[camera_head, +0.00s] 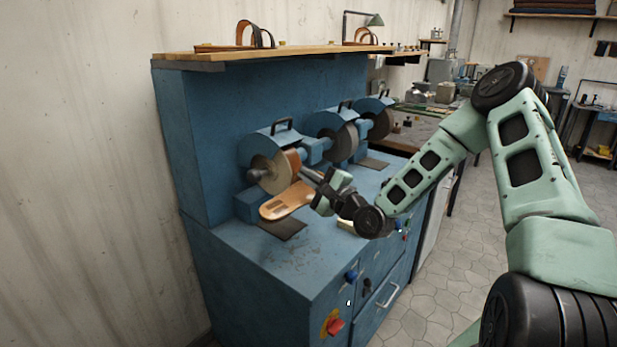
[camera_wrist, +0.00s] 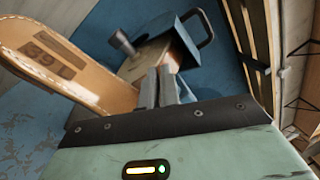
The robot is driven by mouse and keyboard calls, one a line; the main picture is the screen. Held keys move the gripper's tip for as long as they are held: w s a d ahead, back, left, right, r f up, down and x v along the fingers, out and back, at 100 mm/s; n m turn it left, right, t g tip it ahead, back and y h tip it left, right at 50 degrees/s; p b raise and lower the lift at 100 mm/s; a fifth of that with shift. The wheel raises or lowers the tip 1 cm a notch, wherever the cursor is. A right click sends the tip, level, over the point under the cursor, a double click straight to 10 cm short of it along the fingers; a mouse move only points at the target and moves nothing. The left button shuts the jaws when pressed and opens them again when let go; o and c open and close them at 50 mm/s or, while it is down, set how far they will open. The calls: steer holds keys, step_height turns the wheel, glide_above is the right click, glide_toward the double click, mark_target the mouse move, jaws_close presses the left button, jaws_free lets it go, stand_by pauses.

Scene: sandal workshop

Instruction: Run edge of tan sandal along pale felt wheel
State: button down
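The tan sandal (camera_head: 287,201) is held flat-soled and tilted in front of the grinding machine, its inner sole showing. In the wrist view the sandal (camera_wrist: 72,66) fills the left side, with a dark "39" size mark on it. My gripper (camera_head: 321,190) is at its right end; in the wrist view the fingers (camera_wrist: 160,88) are close together at the sandal's edge and appear shut on it, though the grip itself is partly hidden. The pale felt wheel (camera_head: 268,175) is just behind and above the sandal under a blue hood. I cannot tell whether they touch.
The blue machine bench (camera_head: 265,262) has a dark mat (camera_head: 283,229) below the sandal. More hooded wheels (camera_head: 345,141) stand to the right. A wooden shelf (camera_head: 290,53) overhangs the wheels. A red switch (camera_head: 335,326) is on the front. The bench's front top is clear.

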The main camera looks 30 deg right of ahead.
steer(key=shift+w+d+r, duration=0.1)
steer(key=shift+w+d, duration=0.1)
steer(key=shift+d, duration=0.25)
steer(key=shift+w+d, duration=0.1)
steer(key=shift+d, duration=0.2)
steer(key=shift+d, duration=0.15)
steer(key=shift+w+d, duration=0.25)
steer(key=shift+d, duration=0.4)
steer(key=shift+w+d, duration=0.1)
stand_by(1.0)
steer(key=shift+w+d, duration=0.25)
steer(key=shift+d, duration=0.4)
steer(key=shift+w+d, duration=0.35)
steer(key=shift+d, duration=0.3)
stand_by(0.7)
